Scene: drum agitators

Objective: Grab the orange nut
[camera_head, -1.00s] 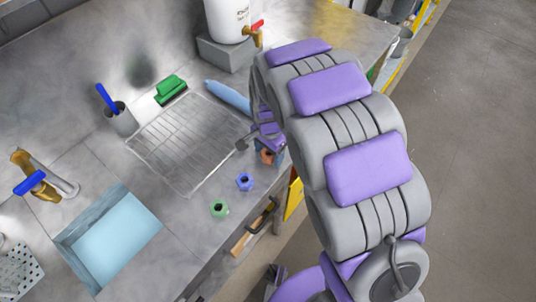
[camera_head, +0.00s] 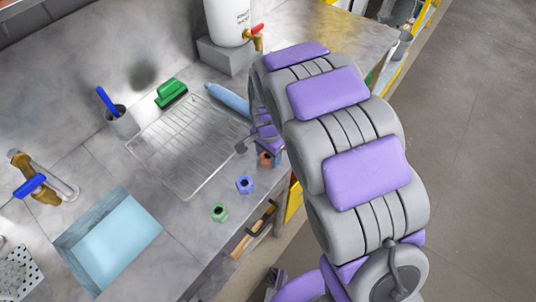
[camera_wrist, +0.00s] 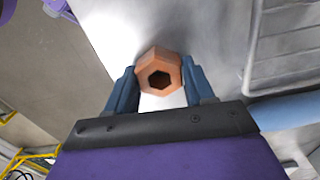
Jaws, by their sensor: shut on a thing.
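The orange nut (camera_wrist: 160,57) is between the two blue fingers of my gripper (camera_wrist: 160,85) in the wrist view, with its hexagonal hole facing the camera. The fingers are shut on it, one on each side. In the head view the orange nut (camera_head: 266,158) shows small at the right edge of the counter, partly hidden by my gripper (camera_head: 270,148). I cannot tell whether the nut touches the counter.
A blue nut (camera_head: 245,185) and a green nut (camera_head: 219,212) stand on the counter (camera_head: 175,235) near its front edge. A wire rack (camera_head: 185,145), blue bottle (camera_head: 228,99) and green brush (camera_head: 171,93) lie behind. A sink (camera_head: 112,240) is at lower left.

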